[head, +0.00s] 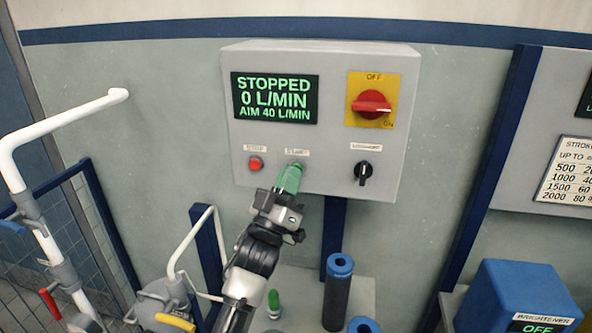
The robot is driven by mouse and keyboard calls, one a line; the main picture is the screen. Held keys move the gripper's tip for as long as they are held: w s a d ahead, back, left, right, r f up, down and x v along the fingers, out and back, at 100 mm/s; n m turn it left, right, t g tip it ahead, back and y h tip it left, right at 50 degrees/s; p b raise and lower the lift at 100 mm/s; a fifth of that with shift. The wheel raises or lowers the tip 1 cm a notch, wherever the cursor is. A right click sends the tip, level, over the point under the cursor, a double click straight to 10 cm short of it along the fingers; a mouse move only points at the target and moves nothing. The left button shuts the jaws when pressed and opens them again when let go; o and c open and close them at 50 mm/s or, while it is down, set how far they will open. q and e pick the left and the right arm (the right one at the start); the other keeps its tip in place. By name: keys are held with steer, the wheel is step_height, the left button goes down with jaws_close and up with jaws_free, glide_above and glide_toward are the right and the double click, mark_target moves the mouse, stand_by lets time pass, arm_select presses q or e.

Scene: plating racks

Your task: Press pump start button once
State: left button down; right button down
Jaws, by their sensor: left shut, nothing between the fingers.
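The grey pump control box (330,190) is on the wall at centre. Its display (274,98) reads STOPPED, 0 L/MIN, AIM 40 L/MIN. The label START (297,153) sits on its lower front, and the button below it is mostly hidden behind my fingertips. My left gripper (289,179) has green fingertips, is shut and empty, and points up at the spot under that label. I cannot tell whether it touches the button. A red stop button (256,163) is just left of it. My right gripper is not in view.
A red rotary switch (371,104) on a yellow plate and a black selector knob (363,172) are on the box's right side. White pipework (62,116) stands at left. A dark cylinder with a blue top (338,265) and a blue brightener box (515,290) are below right.

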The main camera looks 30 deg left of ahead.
arm_select(q)
steer(key=shift+w+a, duration=0.1)
steer(key=shift+w, duration=0.35)
stand_by(0.3)
steer(key=shift+s, duration=0.2)
steer(key=shift+s+d, duration=0.25)
steer(key=shift+s, duration=0.45)
steer(key=shift+s+d+p, duration=0.2)
steer(key=shift+s+p, duration=0.05)
steer(key=shift+s, duration=0.55)
steer(key=shift+s+d+p, duration=0.2)
steer(key=shift+s+p, duration=0.05)
steer(key=shift+s, duration=0.6)
steer(key=shift+s+d+p, duration=0.2)
steer(key=shift+s+p, duration=0.05)
steer(key=shift+s, duration=0.55)
